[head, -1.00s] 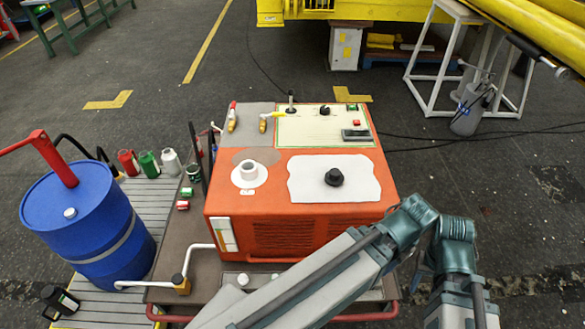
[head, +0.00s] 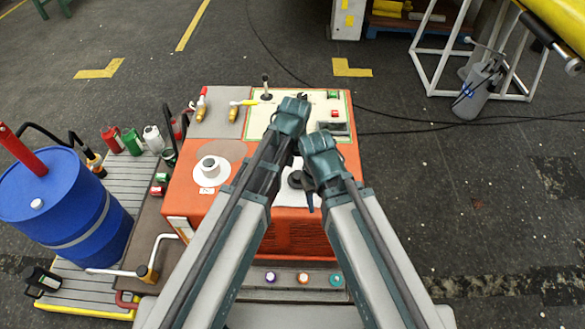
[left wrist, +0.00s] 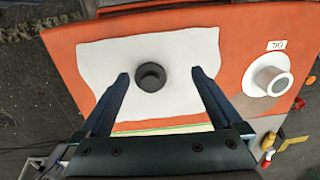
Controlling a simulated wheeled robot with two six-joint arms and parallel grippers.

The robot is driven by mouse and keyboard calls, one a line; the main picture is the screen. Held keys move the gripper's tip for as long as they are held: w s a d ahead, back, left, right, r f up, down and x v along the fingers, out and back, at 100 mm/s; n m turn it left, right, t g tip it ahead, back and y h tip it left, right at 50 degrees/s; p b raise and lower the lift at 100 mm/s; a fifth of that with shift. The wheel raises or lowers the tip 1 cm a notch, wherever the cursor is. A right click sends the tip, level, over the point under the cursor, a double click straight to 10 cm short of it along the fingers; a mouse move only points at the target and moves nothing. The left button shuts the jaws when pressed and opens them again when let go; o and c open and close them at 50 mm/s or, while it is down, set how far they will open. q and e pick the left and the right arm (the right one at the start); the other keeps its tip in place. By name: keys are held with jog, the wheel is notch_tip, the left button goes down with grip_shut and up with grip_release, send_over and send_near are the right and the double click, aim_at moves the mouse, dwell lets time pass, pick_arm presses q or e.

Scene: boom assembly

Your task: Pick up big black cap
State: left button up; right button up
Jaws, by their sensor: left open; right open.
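The big black cap (left wrist: 151,77) sits on a white patch on top of the orange machine. In the left wrist view my left gripper (left wrist: 158,76) is open, with one finger on each side of the cap and gaps between. I cannot tell how high the fingertips are above it. In the head view the cap (head: 295,180) is partly hidden by my arms. My right gripper (head: 308,198) seems to show as dark fingers beside the cap, open, but my overlapping arms make this hard to tell.
A white spout (head: 209,168) stands left of the cap on the orange machine (head: 187,200). Levers and a control panel (head: 325,108) lie behind. A blue drum (head: 62,205) stands at the left.

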pick_arm(q)
jog(key=n+p, duration=0.1)
jog(key=n, duration=0.1)
send_near(298, 174)
notch_tip(298, 174, down, 6)
jog(key=b, duration=0.8)
jog(key=shift+b, duration=0.3)
pick_arm(e)
notch_tip(298, 174, down, 6)
jog(key=shift+s+f, duration=0.1)
jog(key=shift+f, duration=0.1)
pick_arm(q)
jog(key=f+b, duration=0.5)
jog(key=shift+s+a+f, duration=0.1)
jog(key=shift+a, duration=0.1)
pick_arm(e)
notch_tip(298, 174, down, 5)
jog(key=shift+r, duration=0.1)
pick_arm(q)
jog(key=c, duration=1.2)
jog(key=shift+r, duration=0.2)
pick_arm(e)
jog(key=shift+r, duration=0.1)
